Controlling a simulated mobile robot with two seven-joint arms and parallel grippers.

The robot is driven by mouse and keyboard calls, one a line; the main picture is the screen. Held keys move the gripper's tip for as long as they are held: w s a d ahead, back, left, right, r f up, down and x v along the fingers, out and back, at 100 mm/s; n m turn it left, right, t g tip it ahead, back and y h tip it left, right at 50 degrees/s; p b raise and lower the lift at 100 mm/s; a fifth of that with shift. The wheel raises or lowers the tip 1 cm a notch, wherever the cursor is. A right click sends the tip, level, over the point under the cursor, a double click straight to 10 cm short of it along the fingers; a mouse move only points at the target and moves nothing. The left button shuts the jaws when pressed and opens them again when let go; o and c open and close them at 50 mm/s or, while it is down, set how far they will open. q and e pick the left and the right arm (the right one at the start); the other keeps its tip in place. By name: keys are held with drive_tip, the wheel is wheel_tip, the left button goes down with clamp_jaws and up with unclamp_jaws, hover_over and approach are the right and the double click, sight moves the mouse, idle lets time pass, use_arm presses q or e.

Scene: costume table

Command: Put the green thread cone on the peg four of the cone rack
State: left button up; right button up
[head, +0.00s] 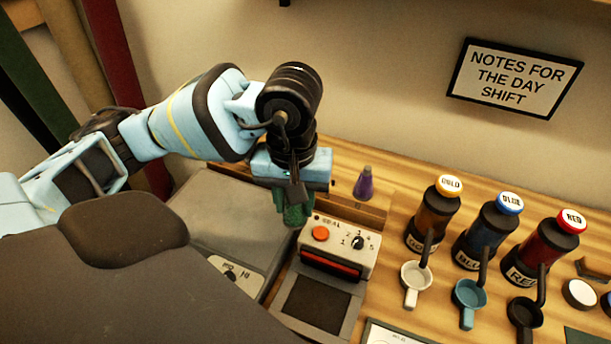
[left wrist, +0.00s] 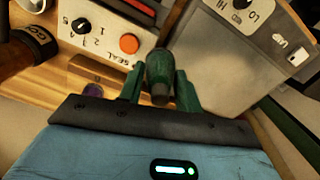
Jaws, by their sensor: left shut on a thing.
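The green thread cone (left wrist: 158,72) is between the green fingers of my left gripper (left wrist: 160,88) in the left wrist view. In the head view the left gripper (head: 293,205) points down beside the sealer, and the cone cannot be told clearly from the fingers. A purple thread cone (head: 365,183) stands upright to the right of the gripper, at a low wooden piece (head: 345,205) that looks like the cone rack. The arm hides the rack's left part, and I cannot make out its pegs or numbers. My right gripper is not in view.
A sealer (head: 336,245) with an orange button and a dial stands just below the gripper. A grey machine (head: 235,215) is to its left. Gold (head: 437,215), blue (head: 487,235) and red (head: 545,245) bottles with cups stand to the right. A sign hangs on the wall.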

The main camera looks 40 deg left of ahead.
use_arm(q)
drive_tip(key=w+a, duration=0.2)
drive_tip(key=w, duration=0.2)
drive_tip(key=w+a+f, duration=0.1)
drive_tip(key=w+a, duration=0.2)
drive_tip(key=w, duration=0.2)
drive_tip(key=w+a+p, duration=0.1)
drive_tip(key=w+a, duration=0.2)
drive_tip(key=w, duration=0.1)
drive_tip(key=shift+w+a+f, duration=0.2)
drive_tip(key=shift+w+f, duration=0.05)
drive_tip(key=shift+w, duration=0.15)
drive_tip(key=shift+f, duration=1.75)
drive_tip(key=shift+f, duration=0.1)
drive_tip(key=o, duration=0.5)
drive_tip(key=shift+f, duration=0.1)
drive_tip(key=o, duration=0.5)
wheel_tip(320, 180, up, 12)
drive_tip(key=shift+r, duration=0.2)
